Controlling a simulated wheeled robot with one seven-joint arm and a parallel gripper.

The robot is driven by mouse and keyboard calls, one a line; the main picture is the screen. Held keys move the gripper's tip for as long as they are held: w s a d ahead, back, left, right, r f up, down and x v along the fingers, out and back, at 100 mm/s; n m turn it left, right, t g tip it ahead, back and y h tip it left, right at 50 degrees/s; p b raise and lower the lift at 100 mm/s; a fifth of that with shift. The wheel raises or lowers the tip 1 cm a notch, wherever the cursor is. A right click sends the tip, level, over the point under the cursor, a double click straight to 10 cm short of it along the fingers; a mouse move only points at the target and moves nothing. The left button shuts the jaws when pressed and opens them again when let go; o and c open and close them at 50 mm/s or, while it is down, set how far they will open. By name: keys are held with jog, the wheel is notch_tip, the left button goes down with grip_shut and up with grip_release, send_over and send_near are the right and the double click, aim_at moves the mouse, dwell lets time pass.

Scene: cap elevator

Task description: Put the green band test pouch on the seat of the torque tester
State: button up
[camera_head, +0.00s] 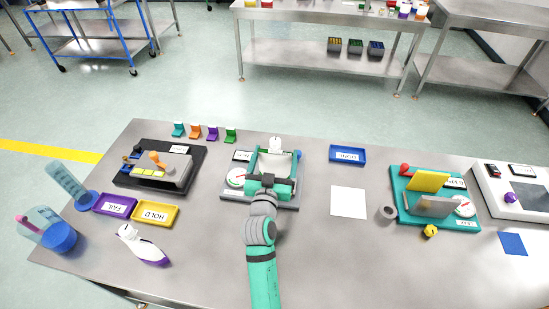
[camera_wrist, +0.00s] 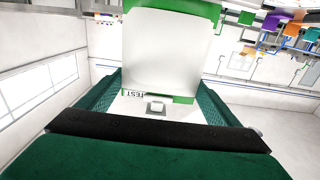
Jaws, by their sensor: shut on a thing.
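The green band test pouch (camera_wrist: 165,50) is white with green bands and a lower strip marked TEST, seen in the wrist view between the fingers. In the head view the pouch (camera_head: 281,162) shows its white spout and cap at the far side. My gripper (camera_head: 276,167) is shut on the pouch, over a grey device with a round dial (camera_head: 236,177), which appears to be the torque tester. My gripper (camera_wrist: 157,88) also shows in the wrist view. My arm and gripper hide most of the device and its seat. I cannot tell whether the pouch touches the seat.
A purple-banded pouch (camera_head: 145,247) lies at the left near the FAIL tray (camera_head: 115,206) and HOLD tray (camera_head: 156,213). A blue tray (camera_head: 348,155) and white sheet (camera_head: 348,202) lie right of the device. A teal device (camera_head: 435,210) stands farther right. The front middle is clear.

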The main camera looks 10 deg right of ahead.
jog(key=shift+s+f, duration=0.15)
jog(key=shift+f, duration=0.6)
jog(key=shift+f, duration=0.2)
jog(key=o, duration=1.6)
jog(key=shift+c, duration=0.2)
jog(key=shift+r, duration=0.1)
jog(key=shift+s+a, duration=0.1)
jog(key=shift+s, duration=0.05)
jog(key=v, duration=1.1)
jog(key=shift+s, duration=0.4)
